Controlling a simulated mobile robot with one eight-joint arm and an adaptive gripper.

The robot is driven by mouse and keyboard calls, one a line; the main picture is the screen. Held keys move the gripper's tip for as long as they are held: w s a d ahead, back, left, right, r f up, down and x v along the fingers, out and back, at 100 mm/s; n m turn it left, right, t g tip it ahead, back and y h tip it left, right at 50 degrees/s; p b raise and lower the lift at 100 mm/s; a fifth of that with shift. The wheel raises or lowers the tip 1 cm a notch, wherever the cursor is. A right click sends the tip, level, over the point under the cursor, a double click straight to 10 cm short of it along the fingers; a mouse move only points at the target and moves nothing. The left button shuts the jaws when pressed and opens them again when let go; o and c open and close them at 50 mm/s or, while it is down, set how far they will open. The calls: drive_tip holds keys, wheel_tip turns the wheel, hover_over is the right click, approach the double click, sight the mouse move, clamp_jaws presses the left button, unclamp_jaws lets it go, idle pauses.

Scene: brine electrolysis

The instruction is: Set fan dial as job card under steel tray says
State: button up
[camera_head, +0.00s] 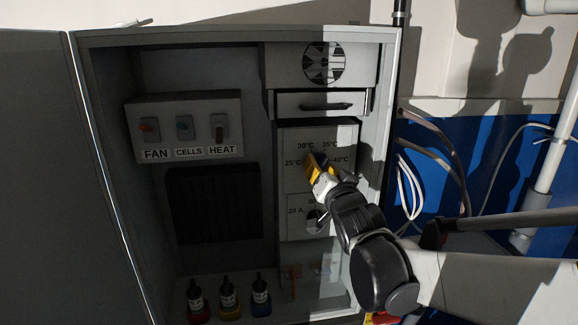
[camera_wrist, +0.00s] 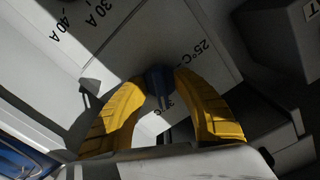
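The fan dial is a dark blue knob (camera_wrist: 158,82) on the white temperature panel (camera_head: 290,176), which is marked 25°C to 40°C. My gripper (camera_head: 316,168) is at this knob. In the wrist view, the yellow fingers of my gripper (camera_wrist: 160,90) curve in on both sides of the knob and appear to close on it. A partly covered temperature label beginning with 3 lies at the knob's lower end; the exact setting is unclear. My gripper hides the knob in the head view. I cannot make out a steel tray or job card.
A lower dial (camera_head: 317,218) with ampere marks sits below, close to my wrist. A switch box (camera_head: 188,127) labelled FAN, CELLS and HEAT hangs left. Three bottles (camera_head: 228,297) stand on the cabinet floor. A drawer (camera_head: 318,103) is above the panel. The cabinet door (camera_head: 40,180) stands open at left.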

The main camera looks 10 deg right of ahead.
drive_tip(key=shift+s, duration=0.1)
clamp_jaws()
drive_tip(key=shift+n, duration=0.3)
drive_tip(key=n+b, duration=0.1)
drive_tip(key=n, duration=0.4)
drive_tip(key=shift+b, duration=0.4)
drive_tip(key=n+b, duration=0.1)
drive_tip(key=n, duration=0.4)
drive_tip(key=shift+d+n, duration=0.1)
drive_tip(key=shift+n, duration=0.3)
drive_tip(key=n+b, duration=0.1)
drive_tip(key=n, duration=0.5)
drive_tip(key=shift+r, duration=0.1)
drive_tip(key=n, duration=0.6)
drive_tip(key=shift+r+b, duration=0.1)
drive_tip(key=shift+b, duration=0.25)
drive_tip(key=shift+n, duration=0.4)
